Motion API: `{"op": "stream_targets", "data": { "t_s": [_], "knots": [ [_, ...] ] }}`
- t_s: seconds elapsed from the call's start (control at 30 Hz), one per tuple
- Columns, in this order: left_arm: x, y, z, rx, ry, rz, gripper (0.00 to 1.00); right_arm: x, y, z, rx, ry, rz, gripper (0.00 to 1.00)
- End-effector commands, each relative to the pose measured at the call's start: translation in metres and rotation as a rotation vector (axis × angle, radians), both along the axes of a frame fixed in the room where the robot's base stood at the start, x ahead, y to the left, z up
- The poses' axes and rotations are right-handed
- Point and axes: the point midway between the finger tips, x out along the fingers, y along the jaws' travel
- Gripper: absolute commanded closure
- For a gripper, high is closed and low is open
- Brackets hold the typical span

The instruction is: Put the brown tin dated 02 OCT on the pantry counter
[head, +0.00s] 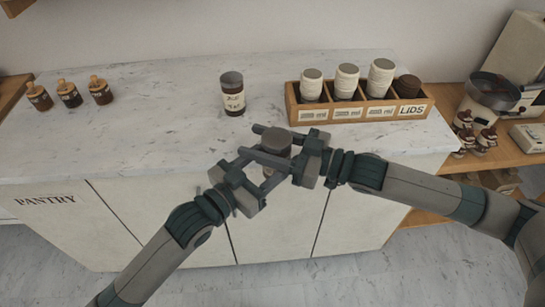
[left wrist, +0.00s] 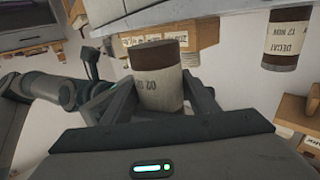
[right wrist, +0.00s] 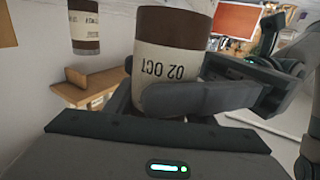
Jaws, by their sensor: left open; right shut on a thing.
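The brown tin with a cream label reading 02 OCT (right wrist: 168,65) is held upright in my right gripper (head: 268,146). Its dark lid (head: 276,141) shows in the head view, in front of the pantry counter's front edge. My right gripper is shut on it; one finger crosses the label's lower part in the right wrist view. My left gripper (head: 272,165) is open, with its fingers either side of the same tin (left wrist: 158,78) in the left wrist view; contact there is unclear. The pantry counter (head: 160,125) is pale marble with PANTRY on its front.
Another brown tin (head: 232,95) stands on the counter, labelled DECAF 12 NOV in the left wrist view (left wrist: 286,38). A wooden lids rack (head: 365,112) holds cup stacks at right. Three small jars (head: 69,94) stand at left. The counter's left middle is clear.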

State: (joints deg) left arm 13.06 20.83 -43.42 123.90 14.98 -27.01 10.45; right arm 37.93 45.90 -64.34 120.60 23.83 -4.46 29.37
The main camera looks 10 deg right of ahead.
Motion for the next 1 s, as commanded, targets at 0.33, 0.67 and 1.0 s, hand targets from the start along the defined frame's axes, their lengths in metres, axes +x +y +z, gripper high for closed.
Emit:
{"op": "stream_targets", "data": {
  "t_s": [0.33,0.67,1.0],
  "knots": [
    [0.000,0.000,0.001,-0.002,-0.001,0.000,0.82,0.000,0.000,0.001,0.001,-0.002,0.000,0.46],
    [0.000,0.000,0.001,-0.002,-0.001,0.000,0.82,0.000,0.000,0.000,0.001,0.000,0.000,0.29],
    [0.000,0.000,0.001,-0.002,-0.001,0.000,0.82,-0.007,-0.015,-0.001,0.000,0.001,-0.001,0.29]
  ]
}}
